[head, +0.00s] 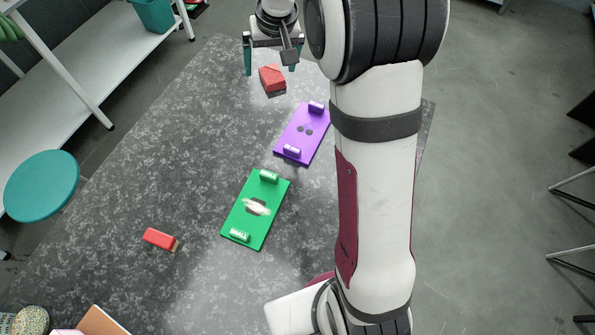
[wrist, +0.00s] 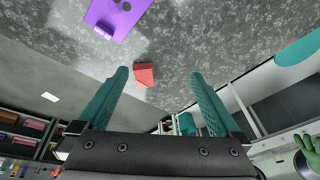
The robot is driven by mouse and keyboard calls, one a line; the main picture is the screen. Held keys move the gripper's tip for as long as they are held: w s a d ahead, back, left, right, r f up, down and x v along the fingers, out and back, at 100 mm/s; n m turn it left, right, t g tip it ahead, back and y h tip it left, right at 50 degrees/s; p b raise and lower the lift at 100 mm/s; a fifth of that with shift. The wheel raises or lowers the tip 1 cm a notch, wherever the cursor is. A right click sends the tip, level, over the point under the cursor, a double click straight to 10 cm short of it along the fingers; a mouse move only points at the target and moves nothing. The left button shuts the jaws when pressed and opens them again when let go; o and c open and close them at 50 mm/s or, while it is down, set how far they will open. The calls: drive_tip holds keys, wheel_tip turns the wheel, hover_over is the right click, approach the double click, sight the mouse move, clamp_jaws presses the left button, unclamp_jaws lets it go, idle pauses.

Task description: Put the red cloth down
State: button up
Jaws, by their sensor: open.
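The red cloth (head: 271,77) is a small folded red piece on the grey speckled table near its far end. It also shows in the wrist view (wrist: 144,75), ahead of the fingertips and between their lines. My gripper (head: 270,71) is open, with one teal finger on each side of the cloth in the head view. In the wrist view, nothing is between the teal fingers of my gripper (wrist: 160,76), and the cloth looks apart from both. How high the gripper is above the table is hard to tell.
A purple board (head: 303,134) with two dark round spots lies near the cloth. A green board (head: 256,210) holding a pale object lies nearer. A red block (head: 160,239) lies at the left. A teal stool (head: 41,185) stands beyond the edge.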

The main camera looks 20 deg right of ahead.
drive_tip(key=s+a+m+g, duration=0.1)
drive_tip(key=s+a+m, duration=0.1)
drive_tip(key=s, duration=1.5)
drive_tip(key=s+a+r+m+g+y, duration=0.1)
drive_tip(key=s+a, duration=0.3)
drive_tip(key=s, duration=1.3)
drive_tip(key=shift+s+a+r+m+g, duration=0.15)
drive_tip(key=shift+s+a+m+g, duration=0.2)
drive_tip(key=shift+m+g, duration=0.25)
